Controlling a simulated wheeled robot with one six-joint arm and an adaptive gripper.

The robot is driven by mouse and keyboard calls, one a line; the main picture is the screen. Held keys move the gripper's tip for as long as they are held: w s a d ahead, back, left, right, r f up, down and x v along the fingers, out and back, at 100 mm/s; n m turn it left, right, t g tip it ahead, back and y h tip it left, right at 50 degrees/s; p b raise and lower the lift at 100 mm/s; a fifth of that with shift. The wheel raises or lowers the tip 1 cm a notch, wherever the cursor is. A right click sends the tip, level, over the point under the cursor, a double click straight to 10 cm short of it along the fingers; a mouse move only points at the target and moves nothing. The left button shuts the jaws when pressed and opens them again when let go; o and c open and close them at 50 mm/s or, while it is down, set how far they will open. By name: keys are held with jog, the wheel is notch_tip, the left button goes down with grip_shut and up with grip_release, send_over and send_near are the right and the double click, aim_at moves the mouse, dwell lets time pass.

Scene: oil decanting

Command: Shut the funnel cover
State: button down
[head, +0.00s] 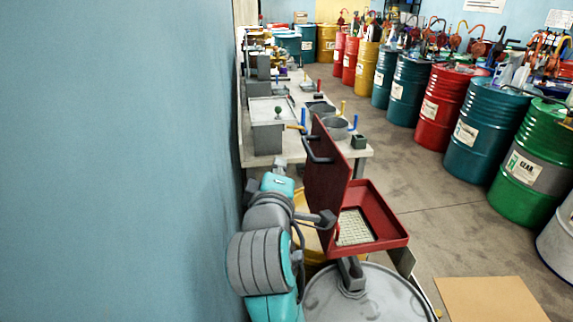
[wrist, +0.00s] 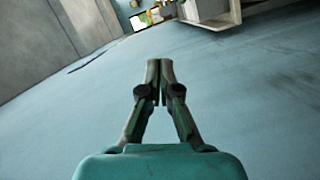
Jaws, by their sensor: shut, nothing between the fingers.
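The funnel cover (head: 328,178) is a dark red panel standing open, tilted up steeply at the left side of the red funnel tray (head: 388,213). A dark bar handle (head: 318,150) sits on the cover's wall-facing side. The cover does not show in the wrist view. My arm is left of the cover in the head view, close to the wall; its fingers are hard to make out there.
The blue wall (head: 120,160) runs close along the left. A workbench (head: 352,153) with metal pots and a grey box stands beyond the cover. A grey drum top (head: 362,300) is in front. Several coloured drums line the right; the floor between (head: 400,165) is clear.

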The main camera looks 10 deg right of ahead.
jog(key=w+d+f, duration=0.2)
jog(key=w+d, duration=0.3)
jog(key=w, duration=0.3)
jog(key=shift+d, duration=0.4)
jog(key=shift+w+r, duration=0.1)
jog(key=shift+w, duration=0.05)
